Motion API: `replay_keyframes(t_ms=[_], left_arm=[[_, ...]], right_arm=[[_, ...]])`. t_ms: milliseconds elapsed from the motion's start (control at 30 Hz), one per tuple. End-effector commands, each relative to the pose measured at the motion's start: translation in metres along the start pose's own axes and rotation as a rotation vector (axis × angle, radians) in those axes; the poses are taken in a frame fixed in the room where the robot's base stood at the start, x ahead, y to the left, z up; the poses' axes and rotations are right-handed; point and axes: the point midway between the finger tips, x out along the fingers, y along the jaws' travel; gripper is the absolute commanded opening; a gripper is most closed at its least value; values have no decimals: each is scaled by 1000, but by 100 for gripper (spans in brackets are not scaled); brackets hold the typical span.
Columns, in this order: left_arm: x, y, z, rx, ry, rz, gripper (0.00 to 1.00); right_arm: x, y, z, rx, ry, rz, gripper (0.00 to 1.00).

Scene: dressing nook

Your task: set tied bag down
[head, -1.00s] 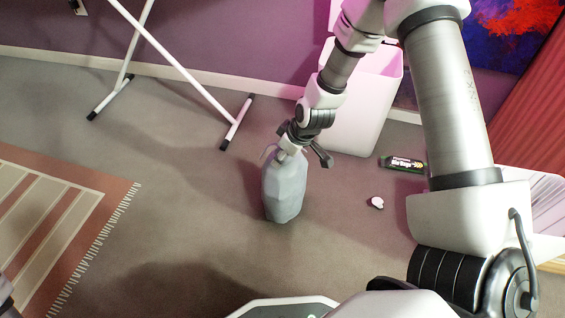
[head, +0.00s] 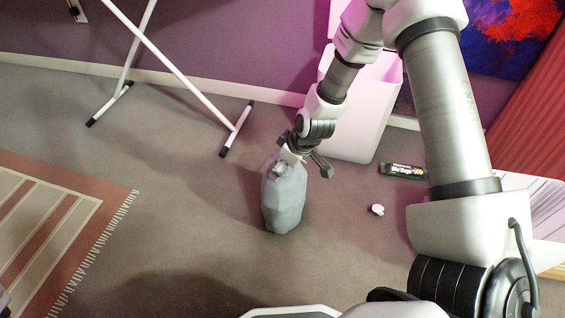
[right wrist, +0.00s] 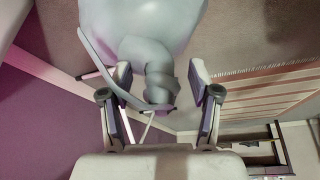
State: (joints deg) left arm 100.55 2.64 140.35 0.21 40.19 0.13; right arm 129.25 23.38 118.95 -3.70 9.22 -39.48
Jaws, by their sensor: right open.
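The tied bag (head: 284,203) is pale grey, full and upright on the carpet, as far as the head view shows. My right gripper (head: 292,162) is at its top. In the right wrist view the bag (right wrist: 143,22) fills the top, with its twisted knot (right wrist: 160,82) between the two spread fingers of my right gripper (right wrist: 163,88). Gaps show between knot and fingers, at least on the right. A loose strap of the bag (right wrist: 115,75) passes by the left finger. My left gripper is not in view.
A white bin (head: 362,110) stands behind the bag. A dark green package (head: 403,171) and a small white item (head: 377,210) lie to the right. A fringed rug (head: 60,225) lies left, and white crossed legs (head: 180,75) stand behind. Carpet in front is clear.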

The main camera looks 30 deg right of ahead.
Motion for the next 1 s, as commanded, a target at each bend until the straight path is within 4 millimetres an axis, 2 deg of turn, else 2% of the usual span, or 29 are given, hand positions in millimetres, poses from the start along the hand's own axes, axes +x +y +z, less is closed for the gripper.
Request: replay_keyframes(t_ms=[33,400,533,667,767,867,900,1000], left_arm=[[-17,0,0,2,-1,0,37],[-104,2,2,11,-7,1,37],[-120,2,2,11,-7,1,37],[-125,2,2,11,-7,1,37],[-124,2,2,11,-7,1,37],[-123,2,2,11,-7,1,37],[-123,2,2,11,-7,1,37],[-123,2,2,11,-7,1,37]], right_arm=[[-15,0,-4,1,0,-1,62],[-96,0,-5,4,-1,-2,62],[-112,0,-3,3,-1,-1,62],[-115,-2,2,5,-10,-1,62],[-97,-25,33,58,-88,10,62],[-72,-72,95,174,-219,35,62],[-66,-92,122,224,-266,45,62],[-62,-136,176,339,-353,64,62]])
